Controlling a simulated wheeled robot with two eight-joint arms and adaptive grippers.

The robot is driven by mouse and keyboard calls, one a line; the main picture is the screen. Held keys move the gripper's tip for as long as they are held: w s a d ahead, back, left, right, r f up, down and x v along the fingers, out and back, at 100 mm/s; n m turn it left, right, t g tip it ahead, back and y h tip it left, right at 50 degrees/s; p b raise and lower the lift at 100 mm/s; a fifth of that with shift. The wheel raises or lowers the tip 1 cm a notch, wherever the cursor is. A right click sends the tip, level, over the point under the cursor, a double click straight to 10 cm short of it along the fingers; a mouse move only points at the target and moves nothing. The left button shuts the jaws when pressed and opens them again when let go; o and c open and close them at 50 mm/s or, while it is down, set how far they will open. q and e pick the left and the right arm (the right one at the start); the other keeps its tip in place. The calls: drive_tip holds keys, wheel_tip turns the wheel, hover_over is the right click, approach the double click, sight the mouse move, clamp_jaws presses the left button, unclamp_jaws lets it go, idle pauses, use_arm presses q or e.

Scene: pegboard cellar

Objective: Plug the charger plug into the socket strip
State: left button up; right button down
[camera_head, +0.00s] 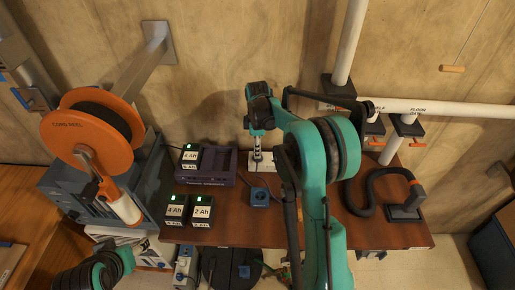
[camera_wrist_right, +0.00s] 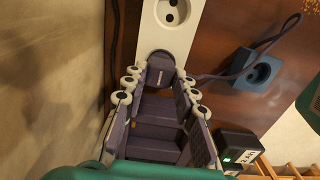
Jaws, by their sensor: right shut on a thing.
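The white socket strip (camera_wrist_right: 168,38) lies on the brown bench by the back wall. It also shows in the head view (camera_head: 266,167). One round socket is uncovered in the wrist view. My right gripper (camera_wrist_right: 160,85) is shut on the charger plug (camera_wrist_right: 160,66), a dark grey block between its fingertips. The plug is at the lower socket of the strip and partly covers it. Whether its pins are inside is hidden. In the head view my right gripper (camera_head: 257,148) points down over the strip. My left arm shows at the lower left, but its gripper is not in view.
A blue block (camera_head: 259,196) with a cable lies just in front of the strip. Battery packs (camera_head: 202,208) and a purple-grey unit (camera_head: 217,176) stand to the left. A black hose with a nozzle (camera_head: 405,207) lies right. An orange cord reel (camera_head: 90,130) stands far left.

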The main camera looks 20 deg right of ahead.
drive_tip(key=shift+f+b, duration=0.3)
drive_tip(key=shift+f, duration=0.15)
idle(0.5)
idle(0.7)
drive_tip(key=c, duration=0.6)
unclamp_jaws()
drive_tip(key=shift+r, duration=0.1)
drive_tip(key=shift+c, duration=0.2)
drive_tip(key=shift+r, duration=0.1)
drive_tip(key=shift+r+p, duration=2.5)
drive_tip(key=shift+r, duration=0.95)
